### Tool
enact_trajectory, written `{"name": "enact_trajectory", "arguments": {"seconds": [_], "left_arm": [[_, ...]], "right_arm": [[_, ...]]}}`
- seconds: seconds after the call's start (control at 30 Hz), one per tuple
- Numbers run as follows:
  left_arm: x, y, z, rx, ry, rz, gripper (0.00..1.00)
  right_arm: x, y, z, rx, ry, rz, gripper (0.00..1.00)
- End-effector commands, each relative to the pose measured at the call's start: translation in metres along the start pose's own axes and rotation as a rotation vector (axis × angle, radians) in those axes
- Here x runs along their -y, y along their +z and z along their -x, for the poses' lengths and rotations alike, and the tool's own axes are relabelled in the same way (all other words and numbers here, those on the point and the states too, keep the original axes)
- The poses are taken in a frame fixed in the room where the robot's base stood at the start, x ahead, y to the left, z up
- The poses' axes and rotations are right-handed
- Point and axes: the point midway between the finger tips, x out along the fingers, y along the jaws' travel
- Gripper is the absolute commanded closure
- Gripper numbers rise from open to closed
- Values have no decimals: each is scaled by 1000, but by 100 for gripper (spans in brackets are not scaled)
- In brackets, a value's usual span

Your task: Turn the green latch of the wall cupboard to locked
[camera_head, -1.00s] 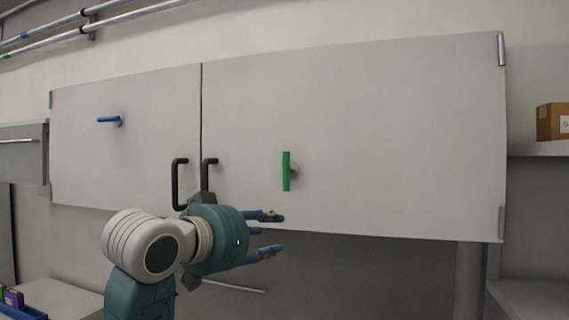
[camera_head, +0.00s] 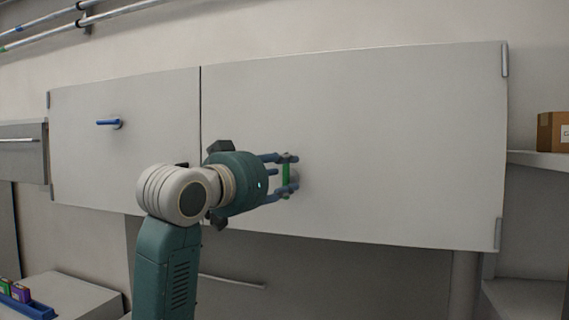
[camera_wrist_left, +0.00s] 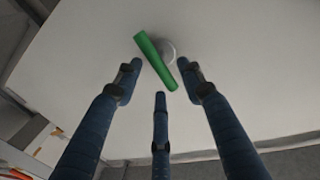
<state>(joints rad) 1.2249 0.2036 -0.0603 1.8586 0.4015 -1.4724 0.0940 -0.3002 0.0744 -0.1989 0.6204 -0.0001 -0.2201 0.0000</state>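The green latch (camera_head: 286,173) is a bar on a round grey mount on the right door of the white wall cupboard (camera_head: 400,130). It stands upright in the head view. My left gripper (camera_head: 288,173) is at the latch, with its blue fingers spread above and below the middle of the bar. In the left wrist view the latch (camera_wrist_left: 156,62) lies beyond the open fingertips (camera_wrist_left: 163,78), and a gap seems to remain between fingers and bar. The right gripper is not in view.
A blue latch (camera_head: 108,122) lies level on the left door. The black door handles are mostly hidden behind my left gripper. A cardboard box (camera_head: 553,131) stands on a shelf at the right. A blue tray (camera_head: 22,304) with small coloured items sits at the lower left.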

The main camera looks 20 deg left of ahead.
Motion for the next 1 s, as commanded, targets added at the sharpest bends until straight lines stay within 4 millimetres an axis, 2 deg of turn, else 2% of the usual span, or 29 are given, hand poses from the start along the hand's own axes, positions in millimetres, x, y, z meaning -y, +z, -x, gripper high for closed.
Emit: {"name": "enact_trajectory", "arguments": {"seconds": [0.13, 0.4, 0.6, 1.0], "left_arm": [[0, 0, -9, 2, 0, -1, 61], [0, 1, -10, 0, -1, -1, 61], [0, 1, -10, 0, -1, -1, 100], [0, 1, -10, 5, -1, -27, 100]], "right_arm": [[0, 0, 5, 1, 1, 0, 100], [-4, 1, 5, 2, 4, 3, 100], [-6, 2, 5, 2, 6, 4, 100], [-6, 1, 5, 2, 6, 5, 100]]}}
